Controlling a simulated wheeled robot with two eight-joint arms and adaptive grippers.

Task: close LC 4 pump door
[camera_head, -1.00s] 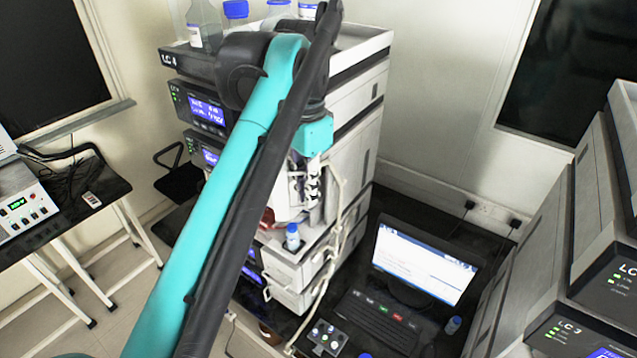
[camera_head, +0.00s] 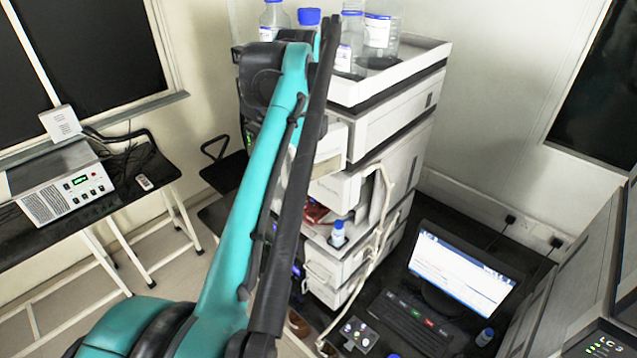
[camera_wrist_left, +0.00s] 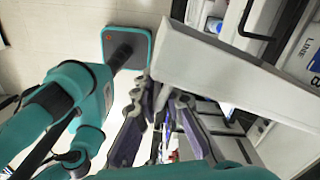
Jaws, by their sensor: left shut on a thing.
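The LC 4 stack (camera_head: 395,125) stands in the middle of the head view, with much of its front hidden behind my left arm. A pale panel (camera_head: 332,145) juts out beside the arm, and I take it to be the pump door. In the left wrist view the white door panel (camera_wrist_left: 205,62) stands out from the stack, swung open. My left gripper (camera_wrist_left: 160,98) is at the panel's lower left edge, shut on it; the exact contact is partly hidden. In the head view this gripper is hidden behind the arm. My right gripper is not in view.
Bottles (camera_head: 378,35) stand in the tray on top of the stack. A side table holds a boxed instrument (camera_head: 65,190) at left.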

